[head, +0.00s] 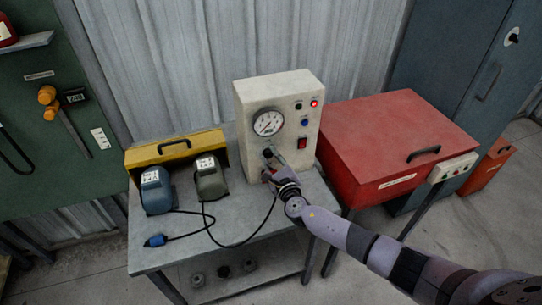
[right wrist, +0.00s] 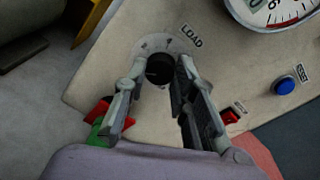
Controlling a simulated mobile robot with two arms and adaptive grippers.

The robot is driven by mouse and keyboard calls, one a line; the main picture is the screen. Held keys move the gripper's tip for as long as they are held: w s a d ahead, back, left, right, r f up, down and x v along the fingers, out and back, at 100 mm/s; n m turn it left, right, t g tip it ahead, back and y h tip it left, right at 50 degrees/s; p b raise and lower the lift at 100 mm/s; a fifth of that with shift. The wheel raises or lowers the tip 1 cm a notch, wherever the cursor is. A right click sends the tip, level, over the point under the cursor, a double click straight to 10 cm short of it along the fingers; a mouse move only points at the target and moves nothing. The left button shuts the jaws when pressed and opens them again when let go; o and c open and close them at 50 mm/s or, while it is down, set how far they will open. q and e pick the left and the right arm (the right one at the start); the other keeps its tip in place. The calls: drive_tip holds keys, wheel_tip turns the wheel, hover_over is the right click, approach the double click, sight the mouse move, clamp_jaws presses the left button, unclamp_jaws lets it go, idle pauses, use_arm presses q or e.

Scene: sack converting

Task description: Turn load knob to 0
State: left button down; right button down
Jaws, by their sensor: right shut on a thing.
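The cream instrument box (head: 275,95) stands on a grey bench. Its black load knob (right wrist: 159,70) sits on a pale round dial under the label LOAD (right wrist: 191,36) in the right wrist view. My right gripper (right wrist: 160,78) has one finger on each side of the knob and is shut on it. In the head view the right gripper (head: 270,164) is at the lower left of the box's front and hides part of it. The knob's pointer and the dial numbers are too small or dark to read. My left gripper is not in view.
A round gauge (head: 268,122) is above the knob. A red switch (head: 302,143), blue button (head: 305,123) and lit red lamp (head: 314,104) are to the right. Two motor-like units (head: 156,190) (head: 210,178) with cables stand left. A red chest (head: 400,140) stands right.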

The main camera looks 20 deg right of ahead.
drive_tip(key=shift+f+n, duration=0.2)
drive_tip(key=shift+n, duration=0.2)
drive_tip(key=c, duration=1.3)
unclamp_jaws()
drive_tip(key=shift+r, duration=0.1)
drive_tip(key=s, duration=0.8)
drive_tip(key=s+r, duration=0.1)
drive_tip(key=s, duration=0.3)
drive_tip(key=shift+d, duration=0.25)
